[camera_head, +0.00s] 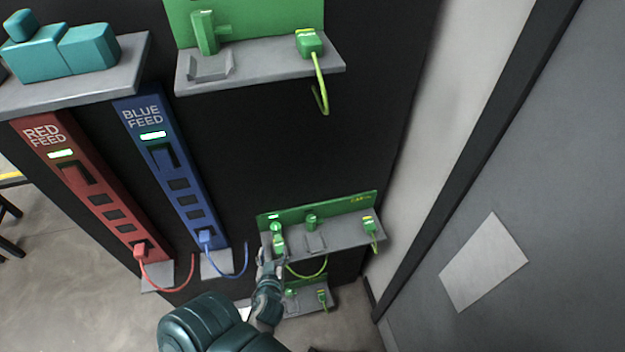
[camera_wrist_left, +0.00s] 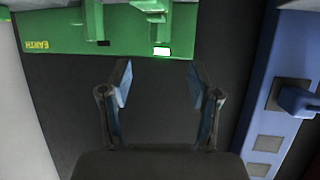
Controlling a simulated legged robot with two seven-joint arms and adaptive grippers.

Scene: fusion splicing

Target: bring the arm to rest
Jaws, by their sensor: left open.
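My left arm reaches in from the bottom of the head view. My left gripper (camera_head: 270,256) is in front of the middle green-backed station, close to a green connector (camera_head: 279,243) at its left end. In the left wrist view the gripper (camera_wrist_left: 160,80) is open, with its two fingers apart and nothing between them. Beyond the fingertips are a dark surface and the green board (camera_wrist_left: 70,35) marked EARTH, with a lit white indicator (camera_wrist_left: 161,51). From the head view I cannot tell whether the gripper touches the connector. My right gripper is not in view.
A grey shelf (camera_head: 338,238) carries green fittings; a yellow-green cable loops below it. The red feed strip (camera_head: 100,200) and blue feed strip (camera_head: 178,185) stand to the left, with plugged cables hanging. An upper shelf (camera_head: 260,64) juts out above. A grey wall is at right.

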